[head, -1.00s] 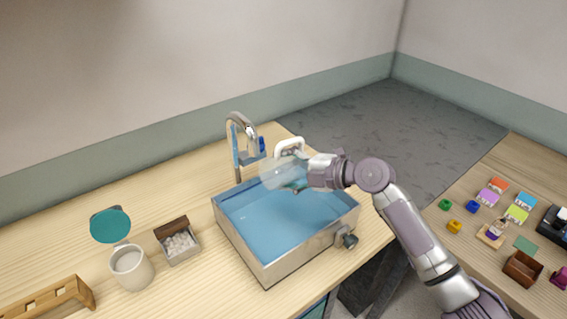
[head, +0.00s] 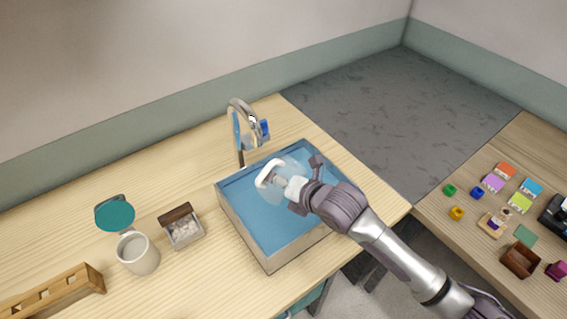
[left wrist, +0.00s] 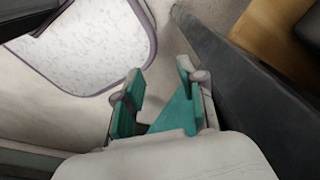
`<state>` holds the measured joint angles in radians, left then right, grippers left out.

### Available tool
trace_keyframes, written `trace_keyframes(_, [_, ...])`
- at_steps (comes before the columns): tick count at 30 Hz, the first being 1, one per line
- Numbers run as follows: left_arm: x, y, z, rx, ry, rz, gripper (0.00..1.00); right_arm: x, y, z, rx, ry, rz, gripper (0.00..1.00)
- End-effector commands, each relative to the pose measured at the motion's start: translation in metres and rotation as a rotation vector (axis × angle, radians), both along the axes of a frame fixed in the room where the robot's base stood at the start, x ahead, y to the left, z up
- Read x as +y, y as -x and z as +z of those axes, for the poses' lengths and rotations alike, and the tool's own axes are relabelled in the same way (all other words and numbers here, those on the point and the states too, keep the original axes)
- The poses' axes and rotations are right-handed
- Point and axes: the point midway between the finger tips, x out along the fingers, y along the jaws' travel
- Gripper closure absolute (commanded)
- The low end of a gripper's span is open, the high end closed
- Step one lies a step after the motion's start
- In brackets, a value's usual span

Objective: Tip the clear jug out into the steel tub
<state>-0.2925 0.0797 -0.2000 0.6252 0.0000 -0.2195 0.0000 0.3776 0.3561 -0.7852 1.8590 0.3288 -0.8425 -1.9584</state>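The steel tub (head: 240,233) stands on the wooden counter, with a blue, water-like surface inside. The clear jug (head: 290,161) is over the tub, tilted, its white handle ring toward the left. Its see-through body is hard to make out, and I cannot tell what it contains. My right gripper (head: 295,187) reaches in from the right over the tub and appears shut on the jug, its fingers partly hidden. My left gripper (left wrist: 158,100) shows only in the left wrist view, its teal-padded fingers apart with nothing between them.
A faucet (head: 243,118) stands behind the tub. A second table (head: 455,190) on the right holds small coloured blocks.

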Motion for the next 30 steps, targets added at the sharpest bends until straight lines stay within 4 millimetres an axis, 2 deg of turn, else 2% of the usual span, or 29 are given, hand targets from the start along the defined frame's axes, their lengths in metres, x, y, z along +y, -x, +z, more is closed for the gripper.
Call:
trace_keyframes(2, [0.0,0.003,0.004,0.004,0.0,0.0,0.6,0.001,0.005,0.003,-0.023,0.031,0.004,0.71])
trace_keyframes(7, [0.0,0.008,-0.002,0.011,0.0,0.0,0.6,0.0,0.006,0.005,-0.092,0.121,0.006,0.71])
trace_keyframes(19, [0.001,0.013,-0.046,0.019,-0.002,0.0,0.6,-0.01,-0.002,0.02,-0.361,0.493,0.003,0.71])
trace_keyframes(21, [0.001,0.013,-0.028,0.02,-0.002,0.0,0.6,-0.014,-0.004,0.031,-0.392,0.547,0.004,0.71])
trace_keyframes(30, [0.0,0.01,-0.014,0.015,-0.001,0.0,0.6,-0.021,-0.009,0.032,-0.492,0.683,0.004,0.71])
